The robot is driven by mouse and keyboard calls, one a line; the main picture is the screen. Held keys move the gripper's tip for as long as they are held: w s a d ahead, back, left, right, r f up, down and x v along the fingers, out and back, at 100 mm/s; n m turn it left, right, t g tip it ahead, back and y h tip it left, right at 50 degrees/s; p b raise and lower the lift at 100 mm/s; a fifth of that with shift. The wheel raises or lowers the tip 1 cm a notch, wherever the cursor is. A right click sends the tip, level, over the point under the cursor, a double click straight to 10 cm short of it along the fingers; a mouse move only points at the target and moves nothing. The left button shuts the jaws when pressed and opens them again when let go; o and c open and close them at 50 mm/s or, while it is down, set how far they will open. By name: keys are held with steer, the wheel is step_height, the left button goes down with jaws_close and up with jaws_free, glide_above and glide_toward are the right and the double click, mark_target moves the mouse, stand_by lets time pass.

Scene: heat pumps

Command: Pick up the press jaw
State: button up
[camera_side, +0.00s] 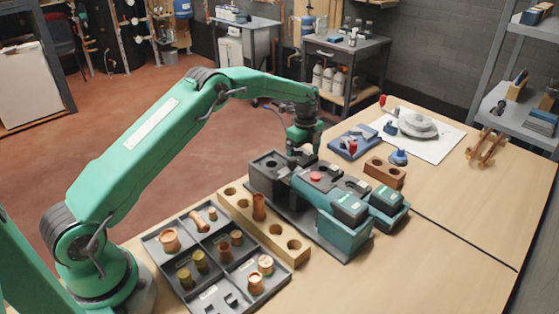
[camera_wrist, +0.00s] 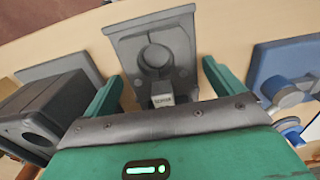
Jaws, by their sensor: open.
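A grey part with a round recess and a small label, which looks like the press jaw (camera_wrist: 180,50), lies between my fingers in the wrist view. My gripper (camera_wrist: 163,70) is open, with one green finger on either side of it. I cannot tell whether the fingers touch it. In the side view my gripper (camera_side: 303,150) points down over the back of the dark tool stand, and the part beneath it is mostly hidden.
A dark block with a round hole (camera_side: 268,164) stands close left of my gripper. A green press tool with a red button (camera_side: 322,178) and green batteries (camera_side: 349,208) sit in front. A blue holder (camera_side: 345,148) is to the right. A sorting tray (camera_side: 193,262) lies front left.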

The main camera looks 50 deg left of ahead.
steer(key=shift+c, duration=0.4)
steer(key=shift+r, duration=0.1)
steer(key=c, duration=1.4)
steer(key=shift+o, duration=0.2)
step_height(320, 180, up, 10)
steer(key=shift+s+r, duration=0.1)
steer(key=shift+r, duration=0.05)
steer(key=s+d+r, duration=0.1)
steer(key=s+r, duration=0.2)
steer(key=s, duration=0.4)
steer(key=s+d+r, duration=0.2)
steer(key=s+r, duration=0.1)
steer(key=s, duration=0.4)
steer(key=shift+s+d+r, duration=0.15)
steer(key=shift+r, duration=0.2)
